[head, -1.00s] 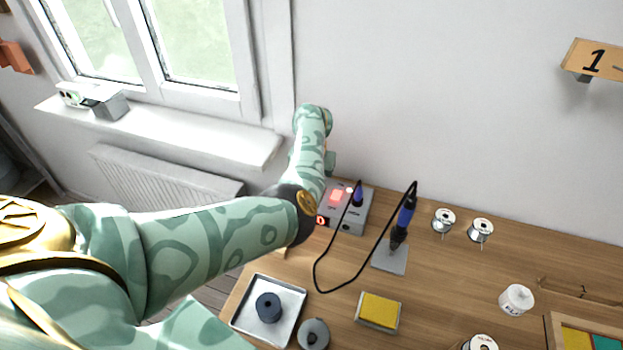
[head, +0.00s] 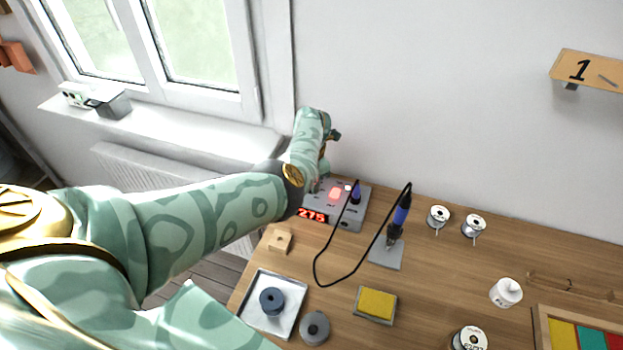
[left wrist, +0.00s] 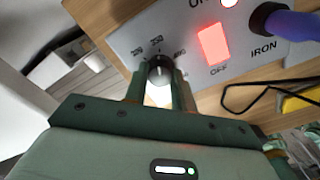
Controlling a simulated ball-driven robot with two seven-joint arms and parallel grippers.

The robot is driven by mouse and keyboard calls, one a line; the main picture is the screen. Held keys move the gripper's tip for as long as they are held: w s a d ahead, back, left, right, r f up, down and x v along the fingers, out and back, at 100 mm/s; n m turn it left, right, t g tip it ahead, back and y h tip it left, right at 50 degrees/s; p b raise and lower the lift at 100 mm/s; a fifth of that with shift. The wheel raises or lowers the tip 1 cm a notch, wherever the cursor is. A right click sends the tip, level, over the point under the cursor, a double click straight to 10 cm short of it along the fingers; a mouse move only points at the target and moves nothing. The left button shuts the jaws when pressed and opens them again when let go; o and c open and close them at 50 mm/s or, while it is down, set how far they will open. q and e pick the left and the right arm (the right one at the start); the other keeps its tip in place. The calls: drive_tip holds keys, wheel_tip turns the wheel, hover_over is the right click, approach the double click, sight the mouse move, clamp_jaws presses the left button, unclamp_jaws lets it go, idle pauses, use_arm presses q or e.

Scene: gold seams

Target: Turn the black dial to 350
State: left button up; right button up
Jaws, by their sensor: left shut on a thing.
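The grey soldering station (head: 347,224) stands on the bench against the wall. Its red display (head: 312,214) reads 275. In the left wrist view the black dial (left wrist: 159,69) is on the station's face, its pale pointer line towards the top of the picture. My left gripper (left wrist: 159,80) is shut on the dial, one finger on each side. In the head view my left arm hides the dial and fingertips. My right gripper is in neither view.
A lit red switch (left wrist: 213,44) and the blue iron plug (left wrist: 280,22) are beside the dial. The cable loops to the blue soldering iron (head: 402,215) in its stand. A wooden block (head: 280,240), metal tray (head: 262,325) and yellow sponge (head: 377,303) lie in front.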

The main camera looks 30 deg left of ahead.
use_arm(q)
drive_tip(key=shift+m, duration=0.4)
drive_tip(key=o, duration=1)
wheel_tip(320, 180, up, 16)
drive_tip(key=p, duration=0.6)
drive_tip(key=shift+r+p, duration=0.15)
drive_tip(key=shift+p, duration=0.15)
